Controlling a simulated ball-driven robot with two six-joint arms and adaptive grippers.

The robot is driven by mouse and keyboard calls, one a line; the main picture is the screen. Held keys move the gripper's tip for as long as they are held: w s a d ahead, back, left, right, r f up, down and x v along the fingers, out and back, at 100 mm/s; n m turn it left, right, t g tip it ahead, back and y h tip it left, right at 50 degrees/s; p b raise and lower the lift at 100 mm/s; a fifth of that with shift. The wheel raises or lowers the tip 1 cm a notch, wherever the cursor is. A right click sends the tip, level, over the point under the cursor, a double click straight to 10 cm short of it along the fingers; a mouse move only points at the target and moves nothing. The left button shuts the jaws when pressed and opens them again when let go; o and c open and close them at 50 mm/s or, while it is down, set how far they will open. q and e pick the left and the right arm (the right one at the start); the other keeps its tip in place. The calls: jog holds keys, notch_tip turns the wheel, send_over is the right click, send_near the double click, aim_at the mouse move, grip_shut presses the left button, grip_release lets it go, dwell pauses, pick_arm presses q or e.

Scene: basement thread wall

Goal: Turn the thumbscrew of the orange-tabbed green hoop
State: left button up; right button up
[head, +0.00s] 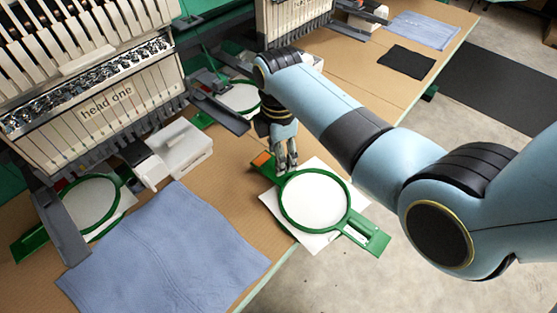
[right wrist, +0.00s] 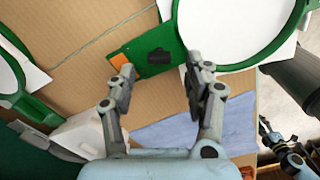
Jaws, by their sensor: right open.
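The green hoop (head: 348,214) with an orange tab (head: 262,159) lies on white fabric at the table's front edge. In the right wrist view the orange tab (right wrist: 118,61) sits at the end of the hoop's green bracket (right wrist: 143,62), and a dark thumbscrew (right wrist: 158,55) stands on that bracket. My right gripper (head: 286,165) is over the bracket, hiding the thumbscrew in the head view. In the right wrist view its open fingers (right wrist: 160,66) are on either side of the thumbscrew, apart from it. A dark jointed part at lower right looks like my left gripper (right wrist: 280,142); its jaws are unclear.
Another green hoop (head: 30,244) lies at left, and one more (head: 243,112) lies behind my gripper. The embroidery head (head: 100,112) stands at back left. Blue cloth (head: 160,255) covers the near table. A white box (head: 183,150) sits left of the hoop.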

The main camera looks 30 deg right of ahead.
notch_tip(320, 180, down, 3)
jog(key=shift+f, duration=0.1)
jog(key=shift+c, duration=0.4)
jog(key=c, duration=0.5)
grip_shut()
pick_arm(q)
jog(key=shift+w+f, duration=0.15)
jog(key=shift+w, duration=0.7)
